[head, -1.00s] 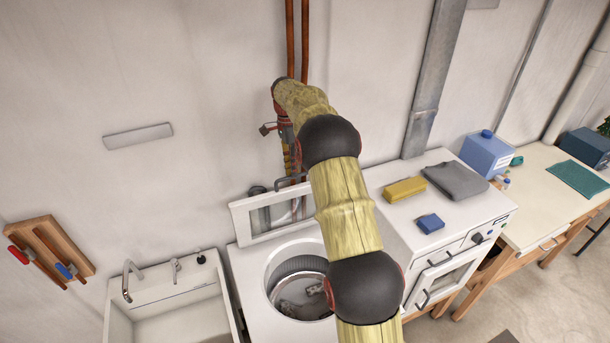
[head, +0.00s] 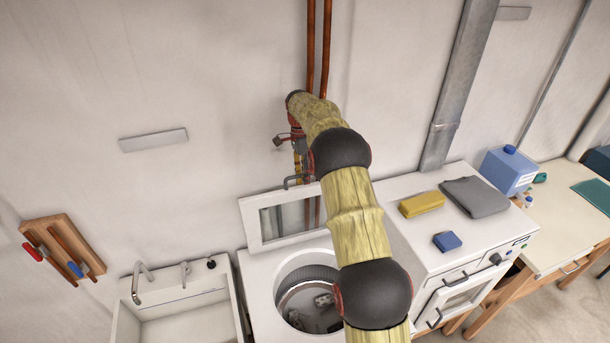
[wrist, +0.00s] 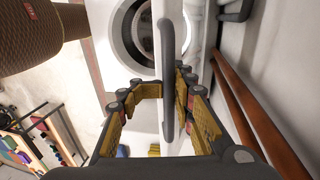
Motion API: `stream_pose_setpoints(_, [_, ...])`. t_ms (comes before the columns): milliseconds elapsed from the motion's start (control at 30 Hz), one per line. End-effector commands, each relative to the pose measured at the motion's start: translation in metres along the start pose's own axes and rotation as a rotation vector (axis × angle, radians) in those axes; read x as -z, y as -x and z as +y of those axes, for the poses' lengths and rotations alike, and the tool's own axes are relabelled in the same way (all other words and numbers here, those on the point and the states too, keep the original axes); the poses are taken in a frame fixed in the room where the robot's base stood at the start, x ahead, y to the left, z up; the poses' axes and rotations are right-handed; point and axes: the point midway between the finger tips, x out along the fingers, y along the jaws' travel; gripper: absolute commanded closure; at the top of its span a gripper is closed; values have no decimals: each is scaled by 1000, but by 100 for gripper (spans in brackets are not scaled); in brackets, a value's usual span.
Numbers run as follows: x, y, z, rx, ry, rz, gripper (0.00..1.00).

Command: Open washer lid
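The white washer (head: 262,284) stands in the middle of the head view, its round drum opening (head: 310,290) uncovered. Its lid (head: 252,224), a white frame with a glass pane, stands raised, roughly upright, at the back of the washer. A grey bar handle (head: 292,181) is at the lid's top edge; it also shows in the wrist view (wrist: 167,65). My gripper (head: 298,150) is by the handle, mostly hidden behind my arm in the head view. In the wrist view my gripper (wrist: 170,90) is open, its fingers on either side of the handle; contact is unclear.
A sink (head: 180,318) stands left of the washer. Right of it, a white appliance (head: 405,240) carries a yellow block (head: 421,204), a blue block (head: 447,241) and a folded grey cloth (head: 475,196). Copper pipes (head: 318,50) run down the wall behind the lid.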

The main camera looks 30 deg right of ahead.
Motion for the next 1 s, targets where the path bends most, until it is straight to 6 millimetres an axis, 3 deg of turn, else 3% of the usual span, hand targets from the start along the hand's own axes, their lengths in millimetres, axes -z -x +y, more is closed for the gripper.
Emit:
stream_pose_setpoints(667, [1,17,-1,13,0,3,71])
stream_pose_setpoints(1000, [1,78,-2,13,0,3,71])
